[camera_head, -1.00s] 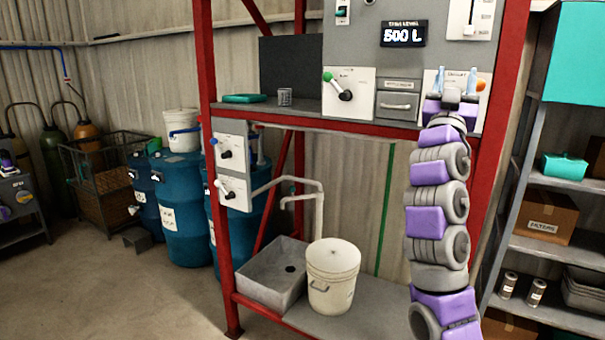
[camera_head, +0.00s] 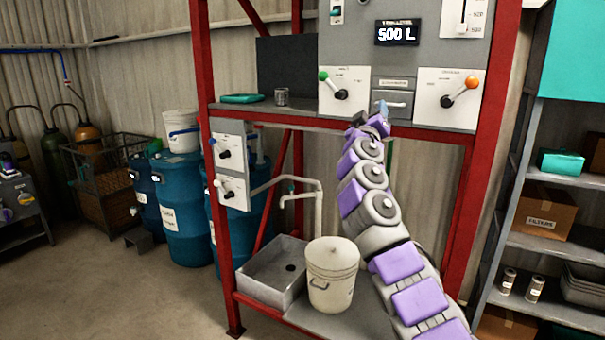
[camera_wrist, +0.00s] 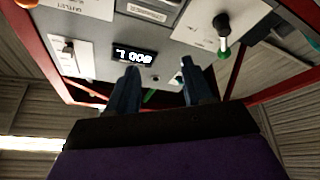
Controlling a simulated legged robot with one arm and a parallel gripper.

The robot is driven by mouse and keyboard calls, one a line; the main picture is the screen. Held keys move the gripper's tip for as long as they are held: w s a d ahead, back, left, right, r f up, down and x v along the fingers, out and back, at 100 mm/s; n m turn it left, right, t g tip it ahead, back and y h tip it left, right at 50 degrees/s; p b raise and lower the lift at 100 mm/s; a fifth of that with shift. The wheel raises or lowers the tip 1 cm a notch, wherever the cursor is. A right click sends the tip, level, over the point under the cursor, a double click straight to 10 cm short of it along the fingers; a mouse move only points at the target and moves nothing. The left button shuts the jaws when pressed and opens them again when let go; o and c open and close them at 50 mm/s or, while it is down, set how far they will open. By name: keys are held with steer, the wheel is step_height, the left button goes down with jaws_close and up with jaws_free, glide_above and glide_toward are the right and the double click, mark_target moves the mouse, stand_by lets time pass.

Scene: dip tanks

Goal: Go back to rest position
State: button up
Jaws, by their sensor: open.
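My gripper (camera_head: 381,110) is at the end of my raised purple and grey arm, in front of the lower edge of the grey control panel (camera_head: 360,52). It also shows in the wrist view (camera_wrist: 158,85), where its two blue-grey fingers stand apart with nothing between them. In the head view it overlaps the small drawer (camera_head: 391,98) with a handle; I cannot tell whether it touches. The orange-knobbed lever (camera_head: 460,92) on the right and the green-knobbed lever (camera_head: 333,85) on the left are clear of the gripper. The display (camera_head: 397,33) reads 500 L.
A red frame (camera_head: 478,150) surrounds the panel. A white bucket (camera_head: 332,278) and a grey sink (camera_head: 272,272) stand on the lower shelf, close to my arm. Shelves with boxes (camera_head: 545,213) are on the right.

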steer(key=s+d+f+m+g+h, duration=0.1)
steer(key=s+d+f+g+h, duration=0.15)
steer(key=d+f+g, duration=0.2)
steer(key=s+d+f+m+g+h, duration=0.1)
steer(key=s+d+f+g+h, duration=0.1)
steer(key=s+d+f+g, duration=0.25)
steer(key=s+d+f+m+g+y, duration=0.1)
steer(key=s+d+f+m+g, duration=0.15)
steer(key=s, duration=0.65)
steer(key=s+d+f+m+g+y, duration=0.1)
steer(key=s+d+f+g, duration=0.3)
steer(key=s, duration=0.5)
steer(key=s+a+f+n+g+y, duration=0.1)
steer(key=s+a+f, duration=0.5)
steer(key=s, duration=0.7)
steer(key=s+a+f+g+y, duration=0.4)
steer(key=s+a+f, duration=0.3)
steer(key=s+f, duration=0.3)
steer(key=s+a+f+n+g+y, duration=0.1)
steer(key=s+a+f+y, duration=0.4)
steer(key=s, duration=1)
step_height(320, 180, down, 4)
steer(key=shift+s+a+f+n+g, duration=0.1)
steer(key=shift+s+a+n+g, duration=0.45)
steer(key=shift+a, duration=0.6)
steer(key=shift+w, duration=0.2)
